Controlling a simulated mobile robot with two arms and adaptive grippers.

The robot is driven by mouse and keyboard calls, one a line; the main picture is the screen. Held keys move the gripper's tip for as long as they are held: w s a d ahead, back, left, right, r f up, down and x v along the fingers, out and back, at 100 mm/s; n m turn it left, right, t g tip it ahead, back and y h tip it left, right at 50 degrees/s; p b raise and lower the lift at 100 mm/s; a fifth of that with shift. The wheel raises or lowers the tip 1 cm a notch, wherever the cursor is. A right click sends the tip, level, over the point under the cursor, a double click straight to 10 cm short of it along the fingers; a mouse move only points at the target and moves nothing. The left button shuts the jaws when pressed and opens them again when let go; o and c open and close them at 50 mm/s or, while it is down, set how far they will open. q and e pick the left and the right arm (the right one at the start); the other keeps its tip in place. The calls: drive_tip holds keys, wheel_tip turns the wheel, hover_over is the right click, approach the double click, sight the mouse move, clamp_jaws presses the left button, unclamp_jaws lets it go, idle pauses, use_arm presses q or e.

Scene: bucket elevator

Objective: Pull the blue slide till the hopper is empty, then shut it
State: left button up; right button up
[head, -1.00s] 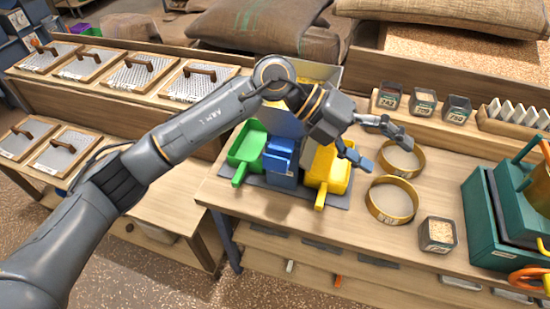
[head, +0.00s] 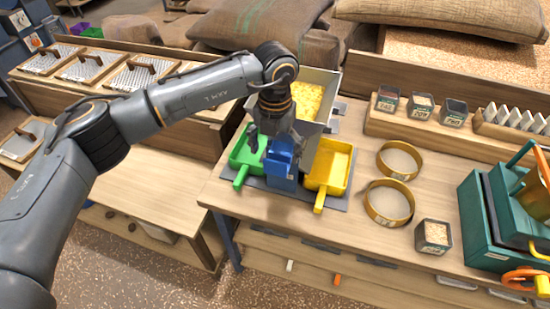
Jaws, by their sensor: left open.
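The hopper (head: 331,82) is a grey open-topped box at the back of the table, and yellow grain shows inside it. A blue part (head: 283,165), which looks like the slide or its housing, stands below the hopper's front, between a green tray (head: 241,161) and a yellow tray (head: 338,165). My left gripper (head: 275,143) points down right over the blue part, its fingers open and spread about its top. I cannot tell whether they touch it. The arm hides the hopper's left side and its outlet. My right gripper is not in view.
Two round sieves (head: 388,221) and a small grain box (head: 433,236) lie to the right on the table. A teal machine (head: 482,225) stands at the right edge. Labelled cups (head: 420,104) sit on a back shelf. The table's front strip is clear.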

sight(275, 161)
use_arm(q)
drive_tip(key=shift+f+p, duration=0.6)
drive_tip(key=shift+f, duration=2.05)
